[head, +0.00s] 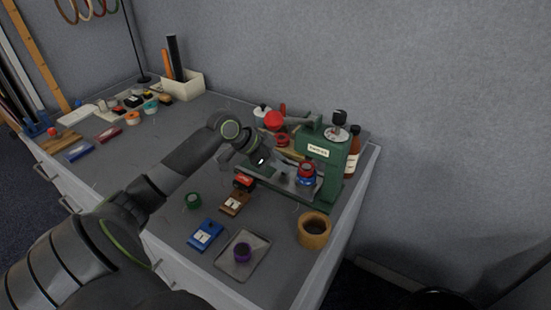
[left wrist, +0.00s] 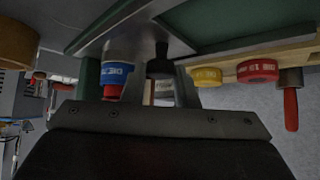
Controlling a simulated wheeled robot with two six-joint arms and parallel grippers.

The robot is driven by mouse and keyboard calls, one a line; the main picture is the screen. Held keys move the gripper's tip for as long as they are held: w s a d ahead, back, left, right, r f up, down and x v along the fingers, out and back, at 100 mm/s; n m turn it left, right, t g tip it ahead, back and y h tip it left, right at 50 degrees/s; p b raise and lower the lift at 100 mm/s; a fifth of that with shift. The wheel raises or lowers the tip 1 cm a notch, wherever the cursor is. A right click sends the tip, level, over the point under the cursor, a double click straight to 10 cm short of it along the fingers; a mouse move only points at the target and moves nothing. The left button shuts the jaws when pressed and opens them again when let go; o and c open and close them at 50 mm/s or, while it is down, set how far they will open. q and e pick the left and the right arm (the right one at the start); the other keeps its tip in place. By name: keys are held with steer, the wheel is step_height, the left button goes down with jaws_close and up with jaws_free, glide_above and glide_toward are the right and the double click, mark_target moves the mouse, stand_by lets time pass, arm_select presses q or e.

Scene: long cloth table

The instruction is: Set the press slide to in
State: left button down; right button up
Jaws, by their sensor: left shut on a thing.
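The green press (head: 318,150) stands at the right end of the table. Its grey metal slide (head: 297,189) lies low at the front, with a blue and red die (head: 306,173) on it. My left gripper (head: 279,174) comes in from the left at the slide's near end. In the left wrist view, its two fingers (left wrist: 160,88) are shut on a dark knob (left wrist: 159,63) under the slide plate (left wrist: 118,28). The blue die with its red part (left wrist: 115,80) shows just left of the fingers. How far the slide sits in is hard to tell. My right gripper is not in view.
The table's middle left is clear.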

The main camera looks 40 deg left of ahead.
arm_select(q)
steer(key=shift+d, duration=0.15)
steer(key=c, duration=1.5)
jaws_free()
steer(key=shift+f, duration=0.1)
steer(key=o, duration=0.4)
steer(key=shift+d, duration=0.15)
steer(key=shift+c, duration=0.2)
steer(key=shift+s+a+r, duration=0.1)
steer(key=shift+a+r, duration=0.15)
steer(key=p+v, duration=0.4)
steer(key=v, duration=1.3)
steer(key=shift+p, duration=0.4)
steer(key=shift+d+f, duration=0.1)
